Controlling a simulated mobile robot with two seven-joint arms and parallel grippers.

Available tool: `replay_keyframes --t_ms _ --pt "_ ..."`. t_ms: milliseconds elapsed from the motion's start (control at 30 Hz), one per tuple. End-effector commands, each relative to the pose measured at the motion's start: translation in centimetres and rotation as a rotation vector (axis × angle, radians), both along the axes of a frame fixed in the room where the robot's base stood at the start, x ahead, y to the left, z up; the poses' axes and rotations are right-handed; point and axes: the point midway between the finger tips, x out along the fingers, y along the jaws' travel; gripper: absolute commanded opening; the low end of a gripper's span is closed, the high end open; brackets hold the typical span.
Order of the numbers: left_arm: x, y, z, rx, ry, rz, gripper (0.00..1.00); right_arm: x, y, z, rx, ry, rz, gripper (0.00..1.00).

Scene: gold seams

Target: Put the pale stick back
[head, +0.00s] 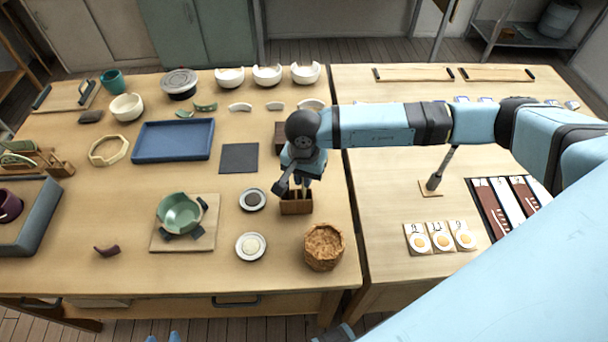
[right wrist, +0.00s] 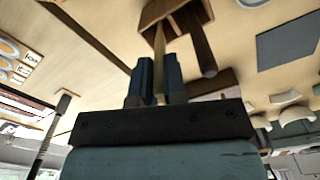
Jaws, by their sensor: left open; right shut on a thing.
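My right gripper (head: 299,182) is over the small brown wooden holder (head: 297,208), pointing down. In the right wrist view its two blue fingers (right wrist: 155,82) are shut on the pale stick (right wrist: 159,50). The stick's far end reaches the mouth of the holder (right wrist: 152,12); I cannot tell how deep it sits. A dark brown stick (right wrist: 203,48) stands tilted in the holder beside it. In the head view the gripper mostly hides the pale stick. What look like my left gripper's two tips (head: 163,338) show apart at the bottom edge.
Two small round dishes (head: 251,247) stand left of the holder, and a woven tan basket (head: 323,248) stands in front. A green bowl (head: 180,212) sits on a board farther left. A dark square mat (head: 239,158) lies behind.

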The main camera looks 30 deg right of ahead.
Motion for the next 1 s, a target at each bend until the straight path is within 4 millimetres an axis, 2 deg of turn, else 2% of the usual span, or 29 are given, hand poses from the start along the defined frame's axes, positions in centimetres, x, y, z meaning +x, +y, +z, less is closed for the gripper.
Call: replay_keyframes --t_ms 233,267,333,367,600,767,867,1000 --pt "0.1 0.0 -0.4 -0.001 -0.004 0.000 0.43 0.0 0.0 -0.5 0.000 0.000 0.000 0.00" --pt "0.1 0.0 -0.2 -0.001 -0.003 0.000 0.43 0.0 0.0 -0.3 0.000 0.000 0.000 0.18" --pt "0.0 0.0 -0.2 -0.002 -0.003 0.001 0.43 0.0 0.0 -0.3 0.000 0.000 0.000 0.35" --pt "0.0 0.0 -0.2 -0.002 -0.003 0.001 0.43 0.0 0.0 -0.3 0.000 0.000 0.000 0.37" --pt "0.0 0.0 -0.3 -0.001 -0.001 0.001 0.43 0.0 0.0 -0.2 0.000 0.000 0.000 0.37" --pt "-0.1 0.0 -0.2 0.000 0.003 0.000 0.43 0.1 0.0 0.6 0.001 -0.001 0.001 0.37" --pt "-0.1 0.0 -0.5 0.000 0.002 0.001 0.43 0.1 0.0 2.3 0.001 -0.003 0.002 0.37" --pt "-0.1 0.0 -0.9 -0.001 0.002 0.000 0.43 0.1 0.0 5.5 0.001 -0.004 0.001 0.37"
